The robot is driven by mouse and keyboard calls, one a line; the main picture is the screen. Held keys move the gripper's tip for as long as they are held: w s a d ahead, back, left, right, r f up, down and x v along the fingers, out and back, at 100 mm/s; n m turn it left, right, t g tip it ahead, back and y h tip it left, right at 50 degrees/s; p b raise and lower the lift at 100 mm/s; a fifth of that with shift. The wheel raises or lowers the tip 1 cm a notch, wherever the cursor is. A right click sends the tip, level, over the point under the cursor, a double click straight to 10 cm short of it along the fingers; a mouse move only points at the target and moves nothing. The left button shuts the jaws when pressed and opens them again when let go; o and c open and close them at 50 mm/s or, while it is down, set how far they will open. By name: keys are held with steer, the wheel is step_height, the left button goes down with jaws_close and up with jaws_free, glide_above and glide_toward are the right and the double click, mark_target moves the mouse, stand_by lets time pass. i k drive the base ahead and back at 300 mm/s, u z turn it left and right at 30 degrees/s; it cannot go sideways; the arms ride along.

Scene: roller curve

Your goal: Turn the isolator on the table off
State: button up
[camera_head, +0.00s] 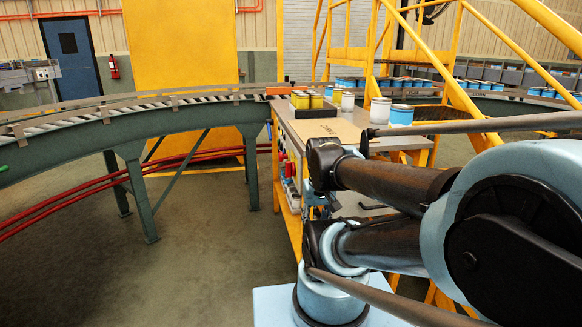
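The work table (385,143) stands right of centre, with a grey top and yellow legs. On its left side, facing the aisle, sits a cluster of small red, white and blue fittings (290,190). They are too small to tell for certain which one is the isolator or how its handle is set. My arm (385,185), with dark links and light-blue joints, fills the right foreground and covers the table's near part. I cannot make out my gripper's fingers.
A green curved roller conveyor (130,130) runs from the left to the table, with red pipes (95,190) below. Yellow and white tins (308,100) stand on the table's far end. Yellow stair rails (455,80) rise behind. The floor (200,270) left of the table is clear.

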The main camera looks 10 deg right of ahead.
mark_target(290, 166)
steer(key=z, duration=0.55)
steer(key=k, duration=1.8)
steer(key=u, duration=1.1)
steer(key=i, duration=1.65)
